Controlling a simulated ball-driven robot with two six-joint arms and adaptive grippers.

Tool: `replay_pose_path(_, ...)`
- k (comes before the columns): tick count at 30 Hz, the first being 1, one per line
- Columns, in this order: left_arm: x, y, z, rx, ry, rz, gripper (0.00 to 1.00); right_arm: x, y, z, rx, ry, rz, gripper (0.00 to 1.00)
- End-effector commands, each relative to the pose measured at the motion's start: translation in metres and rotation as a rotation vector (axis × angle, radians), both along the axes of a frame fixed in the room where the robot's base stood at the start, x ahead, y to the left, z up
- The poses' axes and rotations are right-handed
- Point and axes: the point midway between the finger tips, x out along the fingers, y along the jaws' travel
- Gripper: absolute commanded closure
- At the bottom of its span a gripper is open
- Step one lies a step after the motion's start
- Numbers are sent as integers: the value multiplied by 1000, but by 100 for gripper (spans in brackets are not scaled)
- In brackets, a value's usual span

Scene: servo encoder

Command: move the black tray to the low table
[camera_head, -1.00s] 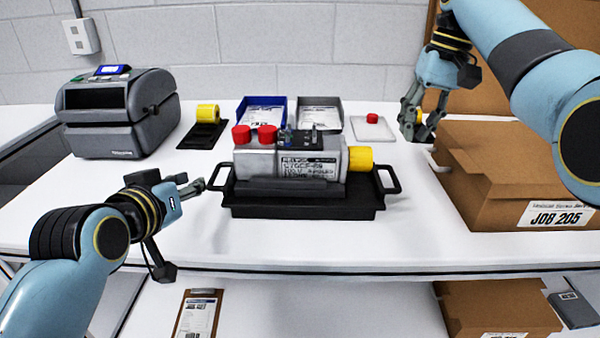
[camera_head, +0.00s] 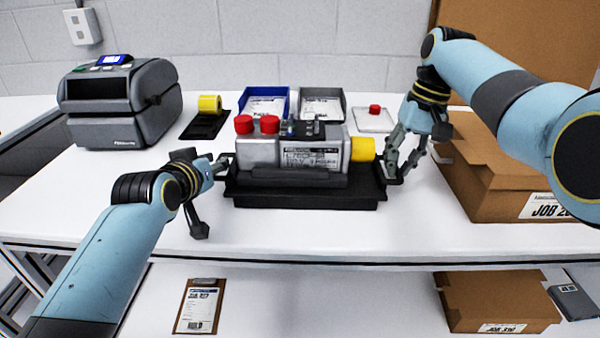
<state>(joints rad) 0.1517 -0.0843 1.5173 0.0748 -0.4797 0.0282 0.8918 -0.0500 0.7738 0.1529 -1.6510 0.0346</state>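The black tray (camera_head: 305,198) sits on the white workbench and carries a grey servo motor (camera_head: 305,158) with red caps and a yellow end cap. My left gripper (camera_head: 222,166) is at the tray's left handle, which it mostly hides. Whether its fingers have closed on the handle cannot be told. My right gripper (camera_head: 404,172) is at the tray's right handle, with its fingers pointing down around it and apart. No low table can be clearly identified; a lower white surface (camera_head: 370,300) shows beneath the workbench edge.
A label printer (camera_head: 120,105) stands at the back left, near a yellow tape roll (camera_head: 209,104). Blue (camera_head: 264,105) and grey (camera_head: 320,105) bins are behind the tray. A cardboard box (camera_head: 490,170) stands close to the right gripper. A clipboard (camera_head: 199,306) and another box (camera_head: 495,303) lie below.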

Motion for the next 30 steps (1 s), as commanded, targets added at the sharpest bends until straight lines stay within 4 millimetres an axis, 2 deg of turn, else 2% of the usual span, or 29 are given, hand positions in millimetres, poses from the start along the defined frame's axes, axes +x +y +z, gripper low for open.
replay_pose_path(4,8,-1,-3,0,1,0,83,0,2,-8,0,0,0,84)
replay_pose_path(13,9,-1,-4,0,0,0,83,0,2,-9,0,0,1,84)
replay_pose_path(17,9,-1,-4,0,0,0,100,0,2,-9,0,0,0,100)
replay_pose_path(30,8,0,-4,1,1,-1,100,0,1,-9,-1,0,0,100)
